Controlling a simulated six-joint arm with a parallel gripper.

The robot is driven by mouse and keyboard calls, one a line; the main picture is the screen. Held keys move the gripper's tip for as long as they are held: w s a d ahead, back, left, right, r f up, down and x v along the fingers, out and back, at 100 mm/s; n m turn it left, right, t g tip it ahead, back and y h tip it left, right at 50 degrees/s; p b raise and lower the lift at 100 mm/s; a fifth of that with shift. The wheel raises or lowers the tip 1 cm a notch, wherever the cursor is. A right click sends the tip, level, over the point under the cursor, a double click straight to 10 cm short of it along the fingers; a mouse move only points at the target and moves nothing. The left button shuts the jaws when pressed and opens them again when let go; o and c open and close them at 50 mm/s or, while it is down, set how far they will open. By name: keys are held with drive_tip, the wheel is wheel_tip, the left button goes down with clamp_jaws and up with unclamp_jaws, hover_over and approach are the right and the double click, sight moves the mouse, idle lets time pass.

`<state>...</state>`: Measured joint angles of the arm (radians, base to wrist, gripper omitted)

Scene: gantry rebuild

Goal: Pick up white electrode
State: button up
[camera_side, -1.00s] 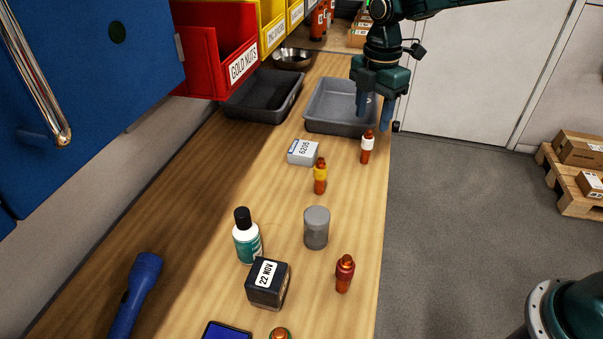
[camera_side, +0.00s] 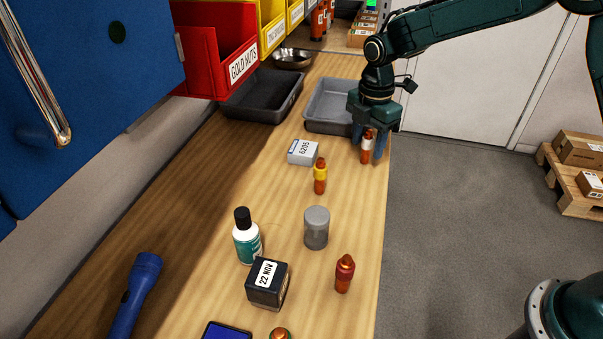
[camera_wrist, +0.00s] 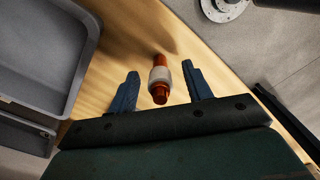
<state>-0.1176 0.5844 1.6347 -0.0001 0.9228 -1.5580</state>
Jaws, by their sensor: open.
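The white electrode (camera_side: 367,147) is a small orange-brown piece with a white band, standing upright near the right edge of the bench. It also shows in the wrist view (camera_wrist: 160,79), between the two blue fingers. My gripper (camera_side: 370,150) is lowered over it, with a finger on either side. In the wrist view my gripper (camera_wrist: 164,84) is open, with a gap between each finger and the electrode. A yellow-banded electrode (camera_side: 320,176) and a red-banded one (camera_side: 344,273) stand nearer the camera.
A grey tray (camera_side: 318,122) lies just behind and left of my gripper. A white box marked 6205 (camera_side: 303,152) sits to the left. A grey cylinder (camera_side: 316,228), a bottle (camera_side: 246,238) and a dark box (camera_side: 268,283) stand in front. The bench edge is close on the right.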

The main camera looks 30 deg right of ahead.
drive_tip(key=shift+f, duration=0.55)
drive_tip(key=shift+c, duration=0.4)
clamp_jaws()
